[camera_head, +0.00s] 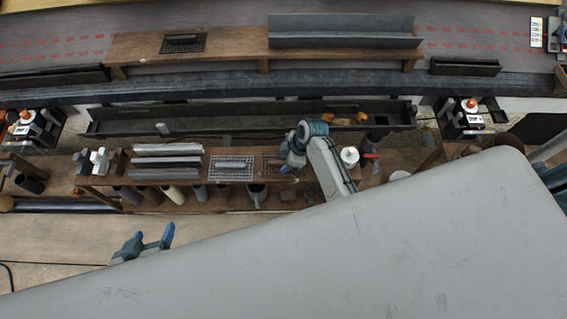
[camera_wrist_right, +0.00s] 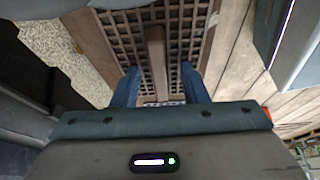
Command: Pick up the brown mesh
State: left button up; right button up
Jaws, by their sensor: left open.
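The brown mesh (camera_head: 271,164) lies on the wooden shelf, partly hidden by my right gripper (camera_head: 287,165). The right wrist view shows it close up as a brown grid (camera_wrist_right: 187,28) with a raised bar handle (camera_wrist_right: 156,55) along its middle. My right gripper's blue fingers (camera_wrist_right: 160,78) stand apart on either side of the near end of the handle, with a gap on both sides. My left gripper (camera_head: 150,240) is open and empty, low at the left, away from the mesh.
A grey mesh (camera_head: 231,168) lies just left of the brown one, with stacked grey strips (camera_head: 167,160) further left. A white-topped container (camera_head: 349,155) stands right of my right arm. Several cylinders hang below the shelf (camera_head: 110,180). Another dark mesh (camera_head: 184,42) lies on the far bench.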

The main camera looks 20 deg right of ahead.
grip_shut()
